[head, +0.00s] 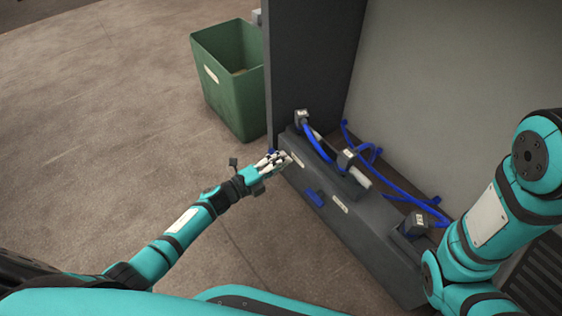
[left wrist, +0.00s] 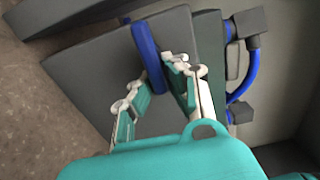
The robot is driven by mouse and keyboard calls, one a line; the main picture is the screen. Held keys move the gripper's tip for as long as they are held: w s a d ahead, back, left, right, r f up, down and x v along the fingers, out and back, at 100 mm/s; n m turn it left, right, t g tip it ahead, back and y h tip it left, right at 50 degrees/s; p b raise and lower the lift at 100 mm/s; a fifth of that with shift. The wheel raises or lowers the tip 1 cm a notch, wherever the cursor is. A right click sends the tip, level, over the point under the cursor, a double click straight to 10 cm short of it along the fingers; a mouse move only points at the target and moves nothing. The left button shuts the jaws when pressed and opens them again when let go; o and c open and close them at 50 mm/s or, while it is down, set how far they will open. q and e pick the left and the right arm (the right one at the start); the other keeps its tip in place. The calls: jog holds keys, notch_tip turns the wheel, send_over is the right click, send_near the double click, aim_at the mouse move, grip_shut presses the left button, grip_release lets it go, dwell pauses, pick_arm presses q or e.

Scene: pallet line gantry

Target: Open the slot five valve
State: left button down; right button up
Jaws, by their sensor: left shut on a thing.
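A long grey manifold box (head: 375,235) has blue valve handles on its front. One blue handle (head: 315,197) is beside a small white label (head: 340,204); its writing is too small to read. My left gripper (head: 275,161) is at the far end of the box and largely hides the handle there. In the left wrist view, the left gripper (left wrist: 154,88) is shut on a blue valve handle (left wrist: 147,52), which stands between its fingers. I cannot tell its slot number. My right arm shows at the right, but its gripper is out of view.
A tall dark panel (head: 312,65) rises behind. A green bin (head: 238,100) stands on the floor at the back. The floor left of the box is clear.

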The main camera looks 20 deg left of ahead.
pick_arm(q)
jog(key=shift+s+f, duration=0.1)
jog(key=c, duration=1.3)
grip_release()
jog(key=shift+c, duration=0.2)
jog(key=shift+a, duration=0.1)
jog(key=v, duration=1.1)
jog(key=shift+s+a, duration=0.25)
jog(key=shift+s, duration=0.1)
